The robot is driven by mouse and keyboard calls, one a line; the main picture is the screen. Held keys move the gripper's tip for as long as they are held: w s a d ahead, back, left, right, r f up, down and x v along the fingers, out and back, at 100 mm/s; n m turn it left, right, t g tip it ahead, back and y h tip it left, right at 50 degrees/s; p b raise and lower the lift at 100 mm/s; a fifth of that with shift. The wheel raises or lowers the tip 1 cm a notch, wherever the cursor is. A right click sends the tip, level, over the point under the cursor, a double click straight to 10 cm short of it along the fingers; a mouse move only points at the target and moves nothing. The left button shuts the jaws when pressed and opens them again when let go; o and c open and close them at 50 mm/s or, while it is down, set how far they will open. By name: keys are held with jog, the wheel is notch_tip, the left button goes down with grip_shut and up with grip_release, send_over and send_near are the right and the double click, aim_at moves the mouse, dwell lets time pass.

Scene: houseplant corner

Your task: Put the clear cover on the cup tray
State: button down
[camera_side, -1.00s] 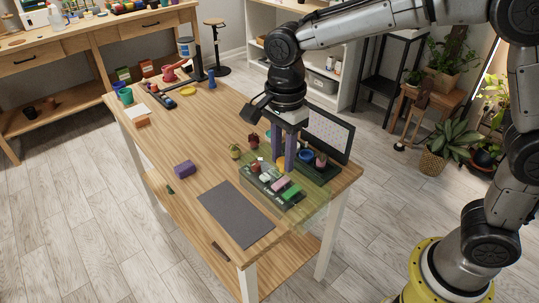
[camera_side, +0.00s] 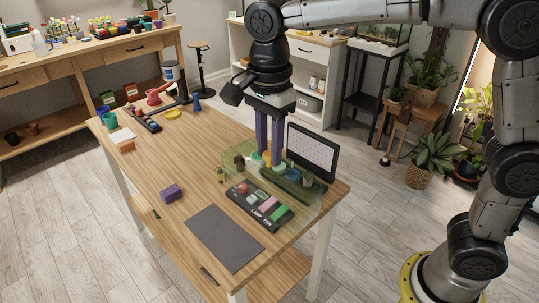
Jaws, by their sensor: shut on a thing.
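The clear cover (camera_side: 234,158) is a see-through, green-tinted box shape at the right end of the table. My gripper (camera_side: 270,160) points straight down, shut on the cover near its top. The cup tray (camera_side: 285,185) is dark green and holds several small cups; it shows through the cover and behind my fingers. The cover overlaps the cup tray in this view, and its near part also overlaps the block tray in front. I cannot tell whether the cover touches the tray or hangs above it. My fingers hide part of the cups.
A black tray with coloured blocks (camera_side: 259,206) lies in front of the cup tray. A dark-framed panel (camera_side: 313,151) stands upright behind it. A grey mat (camera_side: 223,238) and a purple block (camera_side: 171,193) lie nearer. The middle of the table is bare wood.

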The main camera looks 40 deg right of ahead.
jog(key=shift+r, duration=0.6)
jog(key=shift+w+n, duration=0.15)
jog(key=shift+n, duration=0.15)
jog(key=w, duration=0.1)
jog(key=w+n, duration=0.1)
jog(key=w, duration=0.1)
jog(key=w+d+n, duration=0.1)
jog(key=shift+w+f, duration=0.15)
jog(key=shift+f, duration=0.25)
jog(key=w+d+f+m, duration=0.1)
jog(key=w+d+f, duration=0.25)
jog(key=d, duration=0.45)
jog(key=w+d+f+m, duration=0.1)
jog(key=w+d+f, duration=0.25)
jog(key=d, duration=0.45)
jog(key=w+d+f+m, duration=0.1)
jog(key=w+d+f, duration=0.1)
jog(key=d+f, duration=0.35)
notch_tip(320, 180, down, 7)
jog(key=d, duration=0.1)
jog(key=shift+w+d+r, duration=0.15)
jog(key=shift+w+d, duration=0.05)
jog(key=shift+d, duration=0.2)
